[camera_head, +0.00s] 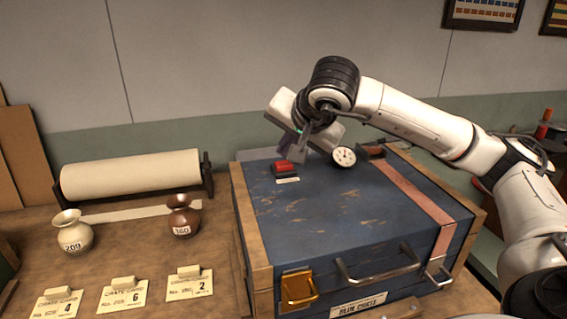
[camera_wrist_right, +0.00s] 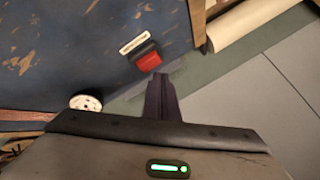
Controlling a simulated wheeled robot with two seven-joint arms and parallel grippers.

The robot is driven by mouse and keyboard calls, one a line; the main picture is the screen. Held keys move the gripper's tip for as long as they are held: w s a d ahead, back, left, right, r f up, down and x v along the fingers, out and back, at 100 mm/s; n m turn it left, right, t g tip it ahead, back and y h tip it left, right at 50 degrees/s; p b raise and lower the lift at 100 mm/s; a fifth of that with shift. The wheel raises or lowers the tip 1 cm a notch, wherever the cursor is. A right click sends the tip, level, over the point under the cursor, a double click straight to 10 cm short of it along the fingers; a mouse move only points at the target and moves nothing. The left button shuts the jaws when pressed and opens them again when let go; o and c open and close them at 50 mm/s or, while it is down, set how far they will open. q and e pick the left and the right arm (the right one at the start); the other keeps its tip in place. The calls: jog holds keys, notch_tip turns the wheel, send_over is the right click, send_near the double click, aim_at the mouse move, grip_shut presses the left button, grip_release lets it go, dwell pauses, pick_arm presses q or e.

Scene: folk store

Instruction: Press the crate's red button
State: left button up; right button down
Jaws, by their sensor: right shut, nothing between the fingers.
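The blue crate (camera_head: 330,215) stands on the table, with its lid closed. Its red button (camera_head: 285,167) sits in a dark housing on the lid near the back left, with a small white label in front. In the right wrist view the red button (camera_wrist_right: 149,61) is just ahead of the fingertips. My right gripper (camera_head: 285,148) is shut and empty, pointing down just behind and above the button. In the right wrist view its dark fingers (camera_wrist_right: 158,78) end close to the button's edge; I cannot tell whether they touch it. My left gripper is not in view.
A round white dial (camera_head: 343,157) stands on the lid right of the button. A copper strap (camera_head: 415,195) crosses the lid. Two vases (camera_head: 73,231), (camera_head: 183,215), a paper roll (camera_head: 130,177) and several cards (camera_head: 125,296) are on the table at left.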

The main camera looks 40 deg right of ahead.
aim_at(286, 166)
jog(key=shift+f, duration=0.1)
dwell(0.7)
jog(key=shift+f+b, duration=0.35)
jog(key=shift+b, duration=0.05)
jog(key=shift+f+b, duration=0.45)
jog(key=shift+f, duration=0.05)
dwell(0.6)
jog(key=shift+r, duration=0.1)
jog(key=shift+r+p, duration=0.8)
notch_tip(286, 166, up, 5)
jog(key=p, duration=0.4)
jog(key=shift+r, duration=0.1)
dwell(1.0)
